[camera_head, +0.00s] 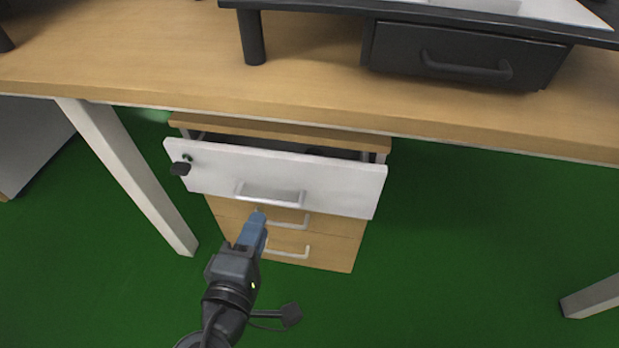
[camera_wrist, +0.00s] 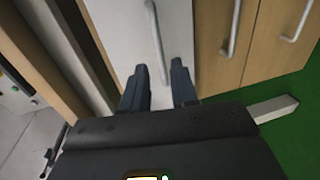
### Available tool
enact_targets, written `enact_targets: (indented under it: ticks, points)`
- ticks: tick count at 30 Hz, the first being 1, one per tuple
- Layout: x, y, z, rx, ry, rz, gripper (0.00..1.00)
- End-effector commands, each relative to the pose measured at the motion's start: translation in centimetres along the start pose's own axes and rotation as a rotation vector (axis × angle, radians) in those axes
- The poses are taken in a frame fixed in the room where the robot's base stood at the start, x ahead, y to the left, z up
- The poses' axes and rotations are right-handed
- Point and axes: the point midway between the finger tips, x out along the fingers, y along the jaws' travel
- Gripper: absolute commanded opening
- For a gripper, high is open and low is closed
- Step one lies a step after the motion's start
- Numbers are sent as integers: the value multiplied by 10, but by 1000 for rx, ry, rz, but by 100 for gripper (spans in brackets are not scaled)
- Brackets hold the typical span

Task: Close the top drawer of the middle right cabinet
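The cabinet (camera_head: 345,252) under the desk has a white top drawer (camera_head: 335,185) pulled partly out, with a dark gap behind its front. A light handle (camera_head: 270,195) sits on the drawer front. My gripper (camera_head: 260,217) is just below and in front of that handle. In the wrist view my gripper (camera_wrist: 160,80) has its two fingers apart with nothing clearly gripped. The white drawer front (camera_wrist: 120,30) lies ahead, and the handle (camera_wrist: 155,35) runs toward the space between the fingers. Contact cannot be told.
Lower wooden drawers with handles (camera_head: 290,250) look shut. The wooden desk top (camera_head: 310,75) overhangs the cabinet. A white desk leg (camera_head: 130,175) stands to the left, another (camera_head: 595,297) at right. Green floor (camera_head: 470,240) is open to the right.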

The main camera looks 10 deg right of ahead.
Motion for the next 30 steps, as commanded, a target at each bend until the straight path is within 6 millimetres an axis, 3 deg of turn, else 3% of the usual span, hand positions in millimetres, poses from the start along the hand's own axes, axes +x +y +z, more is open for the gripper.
enact_targets:
  ticks: [4, 12, 18, 28, 30]
  points:
    - [10, -2, -1, 9, 1, -1, 28]
    - [51, -3, -1, 7, 1, -2, 28]
    - [72, -2, -1, 6, 1, -1, 28]
    - [76, 0, -1, 5, 2, -1, 28]
    - [76, 0, -1, 5, 2, -1, 23]
